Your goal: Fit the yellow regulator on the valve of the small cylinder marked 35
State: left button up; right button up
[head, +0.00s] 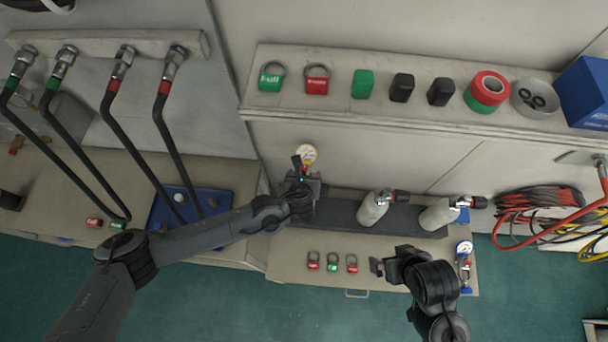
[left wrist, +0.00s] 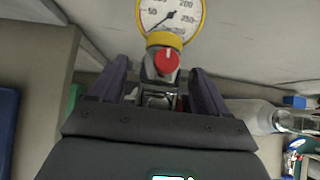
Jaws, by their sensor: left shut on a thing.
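The yellow regulator (head: 307,154) has a round white gauge with a yellow rim and is held up at the left end of the dark rack. In the left wrist view its gauge (left wrist: 170,16) faces me, above a red knob (left wrist: 167,61). My left gripper (head: 301,178) is shut on the regulator's body. Two small pale cylinders (head: 373,209) (head: 438,215) lie tilted in the rack to its right, clear of the regulator. I cannot read a 35 on either. My right gripper (head: 383,262) hangs below the rack, apart from the cylinders; its jaw gap is unclear.
A blue-based regulator (head: 464,254) stands at the bench's right end. Red and green tags (head: 332,261) lie in front of the rack (head: 340,213). The shelf (head: 420,119) above carries tags, blocks, tape and a bowl. Hoses (head: 545,218) hang at right.

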pick_arm(q)
jog(key=o, duration=1.7)
jog(key=v, duration=1)
jog(key=shift+s+r, duration=0.2)
jog(key=shift+r, duration=0.2)
